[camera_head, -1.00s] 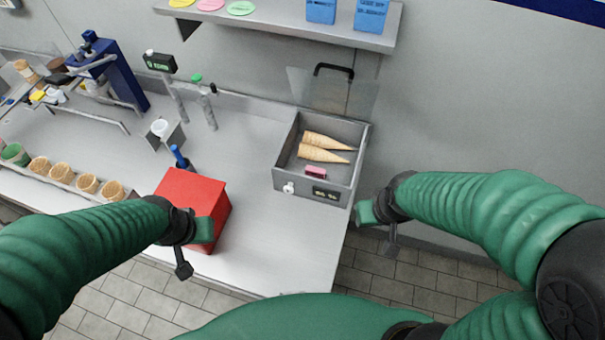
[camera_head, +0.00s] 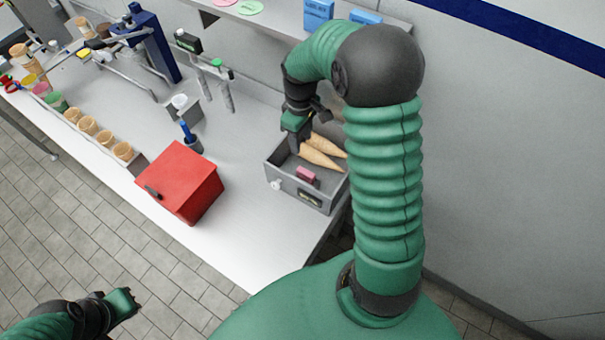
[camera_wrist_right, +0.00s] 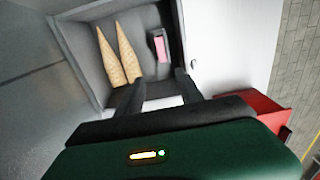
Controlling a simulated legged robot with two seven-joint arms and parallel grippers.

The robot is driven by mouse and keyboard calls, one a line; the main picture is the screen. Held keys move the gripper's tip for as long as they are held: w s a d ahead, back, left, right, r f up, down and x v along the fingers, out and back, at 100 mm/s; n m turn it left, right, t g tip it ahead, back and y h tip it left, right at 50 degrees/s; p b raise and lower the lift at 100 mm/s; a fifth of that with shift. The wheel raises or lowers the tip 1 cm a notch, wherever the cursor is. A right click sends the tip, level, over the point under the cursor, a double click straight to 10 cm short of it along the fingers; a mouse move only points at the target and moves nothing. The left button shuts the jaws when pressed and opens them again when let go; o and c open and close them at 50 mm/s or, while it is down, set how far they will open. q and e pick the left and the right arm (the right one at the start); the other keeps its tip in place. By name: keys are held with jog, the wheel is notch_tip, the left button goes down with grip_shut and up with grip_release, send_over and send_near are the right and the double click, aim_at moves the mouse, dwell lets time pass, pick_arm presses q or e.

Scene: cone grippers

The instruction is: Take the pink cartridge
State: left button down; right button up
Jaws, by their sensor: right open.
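The pink cartridge (camera_head: 306,174) lies in the open grey box (camera_head: 314,197) at the right end of the counter, near the box's front wall. It also shows in the right wrist view (camera_wrist_right: 160,47), beside two cones. My right gripper (camera_head: 297,148) is open above the left part of the box, apart from the cartridge. Its two fingers (camera_wrist_right: 162,92) show in the wrist view with nothing between them. My left gripper (camera_head: 128,304) is at the lower left, off the counter and over the floor; its jaws are not clear.
Two wafer cones (camera_head: 320,158) lie behind the cartridge in the box. A red box (camera_head: 180,182) stands left of it on the counter. A dispenser post (camera_head: 225,90) stands behind. The counter (camera_head: 240,215) between the red and grey boxes is clear.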

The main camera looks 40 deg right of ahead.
send_over(303, 170)
jog(key=f, duration=0.6)
jog(key=shift+w+a+f+p, duration=0.1)
jog(key=shift+a+f+p, duration=0.2)
jog(key=shift+p, duration=0.1)
jog(key=f, duration=0.2)
jog(key=f+p, duration=0.1)
jog(key=f, duration=0.2)
jog(key=d+f+p, duration=0.1)
jog(key=f, duration=0.1)
jog(key=shift+f, duration=0.35)
jog(key=shift+a+f, duration=0.2)
jog(key=shift+a, duration=0.25)
jog(key=c, duration=0.5)
jog(key=shift+d, duration=0.15)
grip_shut()
pick_arm(q)
jog(key=v, duration=0.3)
jog(key=shift+w+a, duration=0.1)
jog(key=shift+w, duration=0.05)
pick_arm(e)
jog(key=shift+d, duration=0.1)
